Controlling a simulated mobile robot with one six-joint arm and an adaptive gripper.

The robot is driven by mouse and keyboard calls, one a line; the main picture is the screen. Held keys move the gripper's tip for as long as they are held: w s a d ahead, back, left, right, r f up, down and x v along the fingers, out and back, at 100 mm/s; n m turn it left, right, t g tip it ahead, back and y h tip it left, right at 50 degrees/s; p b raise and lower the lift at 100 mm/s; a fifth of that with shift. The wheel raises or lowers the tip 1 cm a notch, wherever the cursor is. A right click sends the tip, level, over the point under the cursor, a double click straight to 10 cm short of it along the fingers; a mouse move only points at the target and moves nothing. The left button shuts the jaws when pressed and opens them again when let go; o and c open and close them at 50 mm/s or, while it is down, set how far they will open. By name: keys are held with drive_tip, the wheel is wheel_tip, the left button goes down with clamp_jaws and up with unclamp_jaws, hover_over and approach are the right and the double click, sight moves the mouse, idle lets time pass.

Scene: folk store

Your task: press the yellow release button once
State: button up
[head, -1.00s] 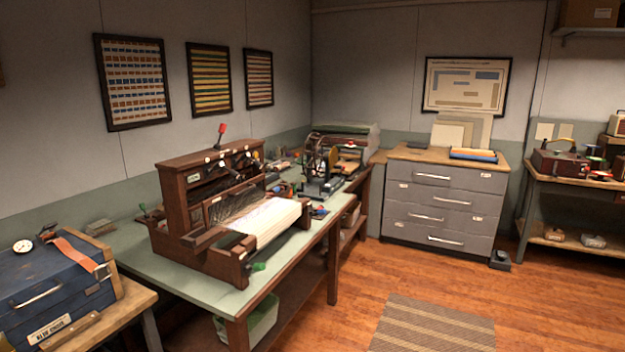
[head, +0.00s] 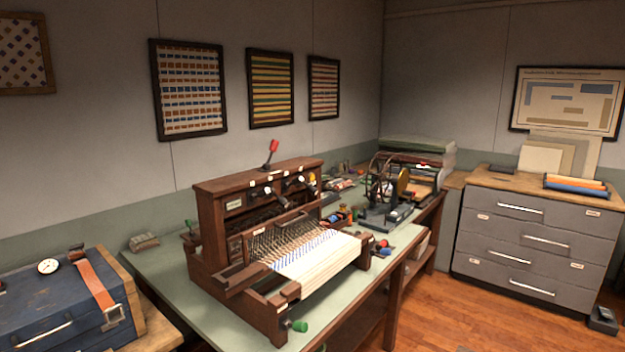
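A brown wooden table loom (head: 258,186) stands on the green-topped bench, with white and blue threads stretched across its front. Its upper panel carries several levers with dark or white ends and a red-tipped lever (head: 272,150) on top. A small yellow part (head: 312,179) shows at the right end of that panel; it is too small to tell whether it is a button. My gripper is not in view.
A blue case (head: 70,300) with an orange strap stands at the left. A grey drawer cabinet (head: 535,238) stands at the right. Wooden floor (head: 450,320) is open in front of the cabinet.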

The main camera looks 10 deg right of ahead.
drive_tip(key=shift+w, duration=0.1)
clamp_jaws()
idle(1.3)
